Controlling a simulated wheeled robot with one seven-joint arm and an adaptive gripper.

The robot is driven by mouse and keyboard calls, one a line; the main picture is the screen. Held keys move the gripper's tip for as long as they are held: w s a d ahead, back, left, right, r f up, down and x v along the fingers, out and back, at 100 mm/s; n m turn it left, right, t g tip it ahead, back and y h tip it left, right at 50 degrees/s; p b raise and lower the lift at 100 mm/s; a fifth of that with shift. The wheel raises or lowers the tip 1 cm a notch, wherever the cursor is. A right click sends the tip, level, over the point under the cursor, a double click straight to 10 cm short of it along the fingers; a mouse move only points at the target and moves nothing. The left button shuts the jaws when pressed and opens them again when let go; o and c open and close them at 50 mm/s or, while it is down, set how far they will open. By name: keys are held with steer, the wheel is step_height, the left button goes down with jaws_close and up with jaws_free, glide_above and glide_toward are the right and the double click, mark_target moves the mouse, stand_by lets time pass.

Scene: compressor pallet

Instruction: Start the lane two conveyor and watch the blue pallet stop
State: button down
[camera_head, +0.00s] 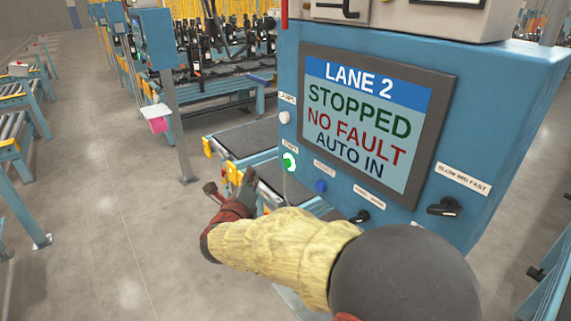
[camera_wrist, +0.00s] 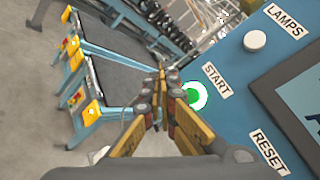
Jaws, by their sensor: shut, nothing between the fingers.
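The lane 2 control panel (camera_head: 468,150) is a blue box with a screen (camera_head: 365,112) reading "LANE 2, STOPPED, NO FAULT, AUTO IN". The green START button (camera_head: 290,162) sits at the panel's left edge. In the wrist view the START button (camera_wrist: 195,96) appears lit, just right of my fingertips. My gripper (camera_wrist: 157,92) is shut and empty; in the head view my gripper (camera_head: 232,186) is left of and a little below the button. I cannot tell whether it touches the panel. No blue pallet can be made out.
A white LAMPS button (camera_wrist: 255,40) is above START; a blue RESET button (camera_head: 320,186) and black selector knobs (camera_head: 360,216) are lower right. Conveyor sections (camera_head: 250,138) with yellow brackets stand behind my gripper. Dark bottles (camera_head: 205,50) stand beyond.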

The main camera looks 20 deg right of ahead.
mark_target(287, 163)
steer(key=w+d+b, duration=0.1)
steer(key=w+d, duration=0.1)
steer(key=d, duration=0.5)
steer(key=shift+w+d, duration=0.2)
steer(key=shift+d, duration=0.05)
steer(key=shift+w+d+b, duration=0.1)
steer(key=shift+d+b, duration=0.3)
steer(key=shift+b, duration=0.4)
stand_by(0.8)
